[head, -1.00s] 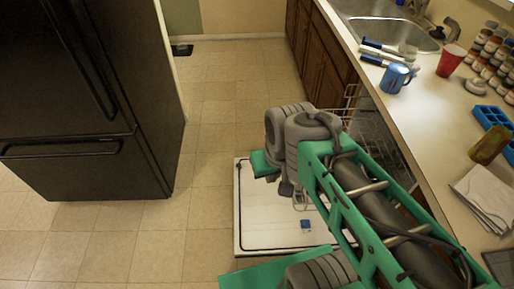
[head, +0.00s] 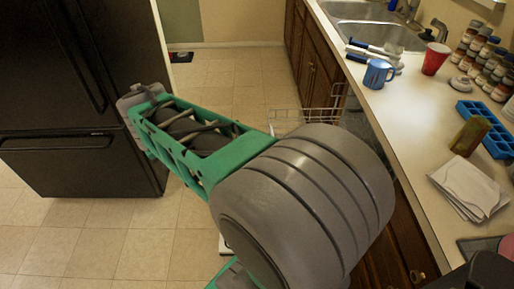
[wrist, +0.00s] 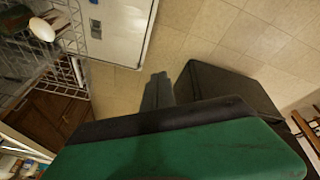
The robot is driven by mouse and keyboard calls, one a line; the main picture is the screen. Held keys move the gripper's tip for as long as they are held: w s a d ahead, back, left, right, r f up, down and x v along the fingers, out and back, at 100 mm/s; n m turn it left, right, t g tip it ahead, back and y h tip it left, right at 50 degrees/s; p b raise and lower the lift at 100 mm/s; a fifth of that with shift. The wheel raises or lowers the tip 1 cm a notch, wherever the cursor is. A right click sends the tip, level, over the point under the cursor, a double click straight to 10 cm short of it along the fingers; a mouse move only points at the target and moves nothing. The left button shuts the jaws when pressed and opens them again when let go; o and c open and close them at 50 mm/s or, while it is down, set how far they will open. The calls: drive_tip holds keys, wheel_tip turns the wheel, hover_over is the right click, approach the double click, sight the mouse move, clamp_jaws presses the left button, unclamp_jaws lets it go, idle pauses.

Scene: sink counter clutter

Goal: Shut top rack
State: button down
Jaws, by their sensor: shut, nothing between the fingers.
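The top rack (head: 300,110) is a wire rack pulled out from under the counter; in the head view my arm hides most of it. In the wrist view the rack (wrist: 62,50) shows at the upper left, with a white item and dark items in it. The lowered dishwasher door (wrist: 118,28) is at the top of the wrist view. My gripper (wrist: 158,88) is shut and empty in the wrist view, to the right of the rack and apart from it in the picture.
A black fridge (head: 75,110) stands at the left. The counter (head: 410,130) on the right holds a blue mug (head: 377,74), a red cup (head: 434,59), several jars, a blue tray and a folded cloth (head: 468,187). Tiled floor (head: 225,85) lies open beyond my arm.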

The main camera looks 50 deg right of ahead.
drive_tip(key=w+d+f+m+g+h+b, duration=0.1)
drive_tip(key=w+d+f+m+b, duration=0.1)
drive_tip(key=d+f, duration=0.45)
drive_tip(key=w+d+f+m+g+h+b, duration=0.1)
drive_tip(key=w+d+f+m+h+b, duration=0.15)
drive_tip(key=d, duration=0.75)
drive_tip(key=s+d+f+m+g+b, duration=0.1)
drive_tip(key=s+d+f+b, duration=0.1)
drive_tip(key=d+f, duration=0.4)
drive_tip(key=s+d+f+m+g+h+b, duration=0.1)
drive_tip(key=s+d+f, duration=0.3)
drive_tip(key=d, duration=1)
wheel_tip(320, 180, down, 3)
drive_tip(key=shift+r+m+b, duration=0.15)
drive_tip(key=shift+m+b, duration=0.3)
drive_tip(key=shift+b, duration=0.2)
drive_tip(key=shift+d, duration=0.1)
